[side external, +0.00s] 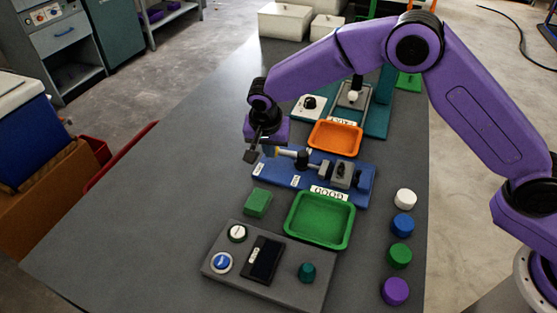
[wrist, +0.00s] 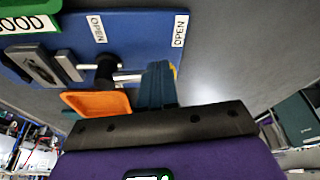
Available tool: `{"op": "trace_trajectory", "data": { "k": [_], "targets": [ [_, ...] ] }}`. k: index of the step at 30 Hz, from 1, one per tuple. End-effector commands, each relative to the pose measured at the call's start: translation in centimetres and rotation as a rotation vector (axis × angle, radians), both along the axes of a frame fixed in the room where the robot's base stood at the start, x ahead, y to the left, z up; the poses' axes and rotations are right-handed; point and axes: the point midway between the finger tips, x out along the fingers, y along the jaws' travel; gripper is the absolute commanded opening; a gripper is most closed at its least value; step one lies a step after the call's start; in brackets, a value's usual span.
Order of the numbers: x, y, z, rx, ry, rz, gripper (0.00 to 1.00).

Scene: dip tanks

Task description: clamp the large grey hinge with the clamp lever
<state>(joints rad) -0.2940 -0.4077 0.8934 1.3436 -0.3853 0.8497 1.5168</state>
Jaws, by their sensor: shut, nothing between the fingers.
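The large grey hinge (side external: 341,173) sits in the clamp at the right end of a blue base plate (side external: 309,183). In the wrist view it appears to be the grey piece (wrist: 38,65) at the left. The clamp lever (side external: 287,152) has a yellow tip and points left from a black pivot; in the wrist view the lever (wrist: 130,77) lies near the OPEN label. My gripper (side external: 251,156) is shut and empty, just left of the lever's tip. In the wrist view its fingers (wrist: 157,85) partly hide that tip; contact cannot be told.
An orange tray (side external: 335,149) stands behind the blue plate, and a green tray (side external: 289,219) in front. A control box (side external: 221,283) and green block (side external: 257,203) are nearer. Several coloured round pieces (side external: 400,256) line the right. The table's left side is clear.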

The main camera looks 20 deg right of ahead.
Motion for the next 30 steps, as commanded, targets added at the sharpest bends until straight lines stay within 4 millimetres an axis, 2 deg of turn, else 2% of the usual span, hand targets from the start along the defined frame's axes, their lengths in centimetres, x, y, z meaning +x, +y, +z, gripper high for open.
{"op": "trace_trajectory", "data": {
  "k": [9, 18, 30],
  "targets": [
    [2.3, -1.1, -0.1, -0.001, 0.002, -0.301, 0.0],
    [3.7, -2.3, -0.1, -0.001, 0.002, -0.528, 0.0],
    [4.4, -3.2, 0.0, 0.0, 0.001, -0.558, 0.0]
  ]
}}
